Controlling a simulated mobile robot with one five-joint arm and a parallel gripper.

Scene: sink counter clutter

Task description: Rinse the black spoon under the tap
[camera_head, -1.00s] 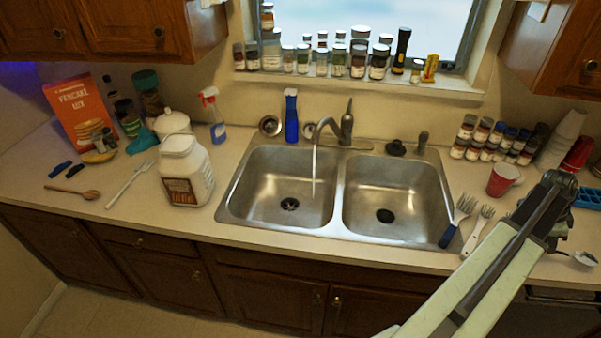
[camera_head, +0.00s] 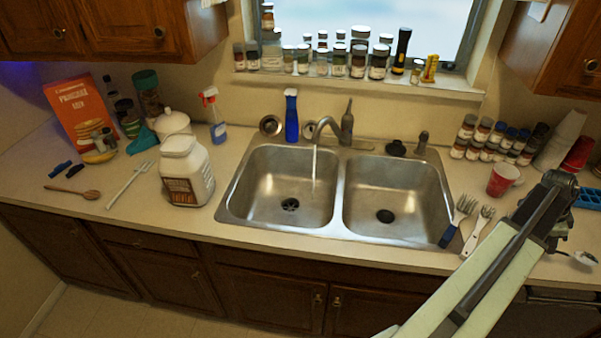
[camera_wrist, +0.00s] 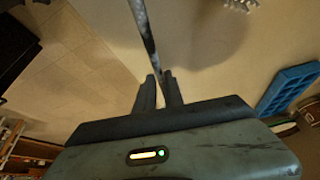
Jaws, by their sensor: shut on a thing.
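The tap (camera_head: 346,122) is at the back of the double sink, with a thin stream of water (camera_head: 314,165) falling into the left basin (camera_head: 270,190). My gripper (camera_wrist: 160,90) is shut on a thin dark handle (camera_wrist: 146,38), which I take for the black spoon. The handle runs up out of the wrist view, so its far end is hidden there. In the head view my arm hides most of the gripper, over the counter right of the sink. A small pale, spoon-like end (camera_head: 586,258) shows beside it; I cannot tell whether it belongs to the held handle.
Two forks (camera_head: 478,232) lie by the sink's right edge. A red cup (camera_head: 503,179), spice jars (camera_head: 490,140) and a blue tray (camera_head: 588,198) stand behind the arm; the tray (camera_wrist: 288,88) also shows in the wrist view. A white tub (camera_head: 187,172) stands left of the sink. Both basins look empty.

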